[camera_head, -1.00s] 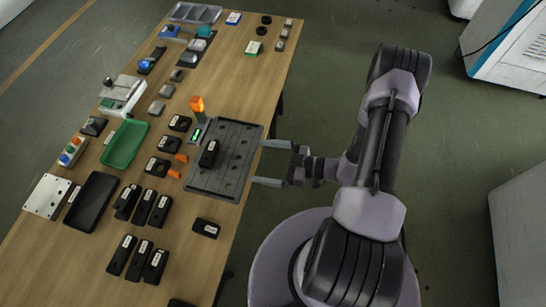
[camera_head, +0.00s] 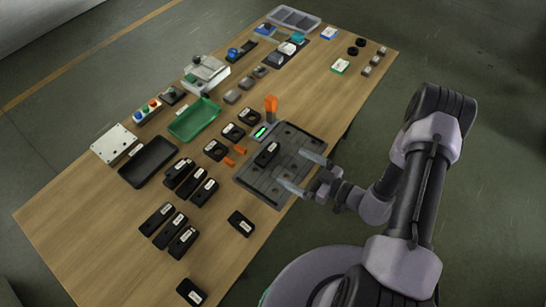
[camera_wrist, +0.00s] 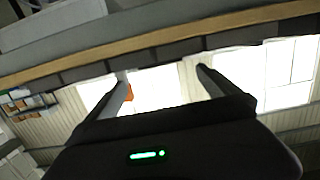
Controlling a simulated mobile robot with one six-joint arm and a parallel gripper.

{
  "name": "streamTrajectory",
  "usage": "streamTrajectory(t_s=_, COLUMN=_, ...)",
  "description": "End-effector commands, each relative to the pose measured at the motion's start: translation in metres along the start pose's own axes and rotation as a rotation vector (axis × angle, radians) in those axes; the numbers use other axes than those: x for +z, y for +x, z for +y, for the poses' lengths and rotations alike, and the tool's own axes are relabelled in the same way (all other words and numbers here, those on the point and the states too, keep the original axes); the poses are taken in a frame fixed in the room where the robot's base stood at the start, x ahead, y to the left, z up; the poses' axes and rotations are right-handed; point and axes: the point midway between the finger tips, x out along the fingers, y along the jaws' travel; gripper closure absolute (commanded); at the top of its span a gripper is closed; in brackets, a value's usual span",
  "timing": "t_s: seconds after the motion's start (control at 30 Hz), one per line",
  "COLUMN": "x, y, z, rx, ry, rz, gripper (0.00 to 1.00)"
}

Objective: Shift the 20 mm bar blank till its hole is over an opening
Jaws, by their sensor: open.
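A black bar blank with a white label (camera_head: 266,154) lies on the dark grey plate with several openings (camera_head: 262,186), near its left middle. I cannot read the label or see whether the blank's hole is over an opening. My gripper (camera_head: 304,173) is open and empty, its two pale fingers pointing left over the plate's right edge. The fingers are apart from the blank, which lies beyond their tips. In the wrist view, my two fingers (camera_wrist: 163,82) stand spread with nothing between them; neither the blank nor the plate can be made out there.
An orange post (camera_head: 270,104) and a small green-lit box (camera_head: 260,132) stand at the plate's far left edge. Several black labelled blocks (camera_head: 191,180) lie to the left. A green tray (camera_head: 194,120) and black tray (camera_head: 148,162) are farther left.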

Motion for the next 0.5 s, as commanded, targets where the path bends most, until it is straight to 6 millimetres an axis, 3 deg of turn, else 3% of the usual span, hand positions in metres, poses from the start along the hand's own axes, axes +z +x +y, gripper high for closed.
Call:
streamTrajectory(t_s=0.3, x=0.002, y=0.064, z=-0.002, rx=-0.005, ry=-0.003, rz=0.000, gripper=0.00)
streamTrajectory(t_s=0.5, x=0.001, y=0.088, z=-0.001, rx=-0.002, ry=-0.002, rz=0.000, gripper=0.00)
